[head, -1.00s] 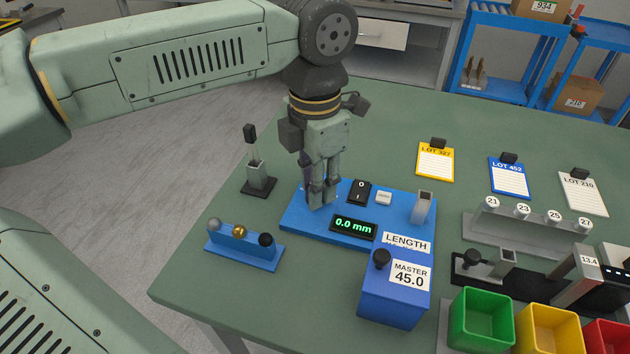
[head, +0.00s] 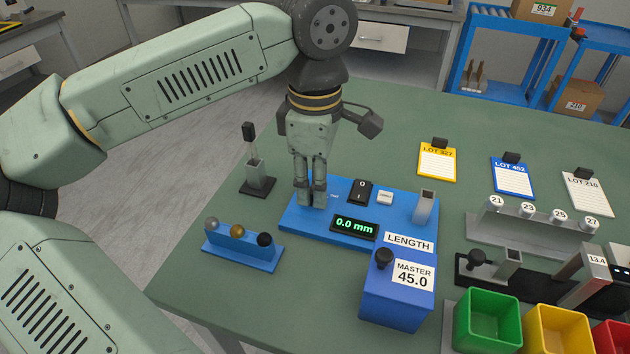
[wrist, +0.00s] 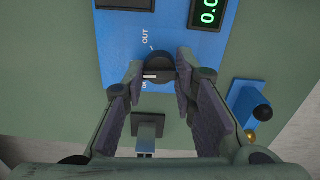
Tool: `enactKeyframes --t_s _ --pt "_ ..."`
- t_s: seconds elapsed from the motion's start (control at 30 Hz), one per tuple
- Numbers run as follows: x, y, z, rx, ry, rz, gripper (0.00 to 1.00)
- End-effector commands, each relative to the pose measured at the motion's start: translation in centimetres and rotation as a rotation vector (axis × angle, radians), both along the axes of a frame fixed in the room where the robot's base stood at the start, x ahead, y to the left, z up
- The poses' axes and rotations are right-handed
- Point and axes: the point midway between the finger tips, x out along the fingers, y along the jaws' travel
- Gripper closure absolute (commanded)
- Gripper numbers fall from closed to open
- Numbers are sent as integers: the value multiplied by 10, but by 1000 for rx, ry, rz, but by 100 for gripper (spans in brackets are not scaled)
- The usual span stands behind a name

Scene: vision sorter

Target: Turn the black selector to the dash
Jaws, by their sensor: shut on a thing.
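The black selector (wrist: 162,67) is a round knob with a white pointer line, on the left end of the blue panel (wrist: 112,55). In the wrist view its pointer lies nearly level, toward picture left. "OUT" is printed above it, with a small white mark between. Another label at lower left is partly hidden by a finger. My gripper (head: 311,203) points down at the panel's left end, fingers closed on the selector's sides. In the head view the fingers hide the selector.
A lever stand (head: 257,175) is close left. A rack of balls (head: 240,250) is in front, a blue MASTER box (head: 393,305) to the right.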

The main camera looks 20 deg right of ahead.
Motion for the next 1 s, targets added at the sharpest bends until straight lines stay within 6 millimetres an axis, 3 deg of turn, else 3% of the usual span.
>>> enactKeyframes --t_s 0.7,0.73,1.0 --pt "0 0 0 0 0 -80 100" --pt "0 0 0 0 0 -80 74" --pt "0 0 0 0 0 -79 56"
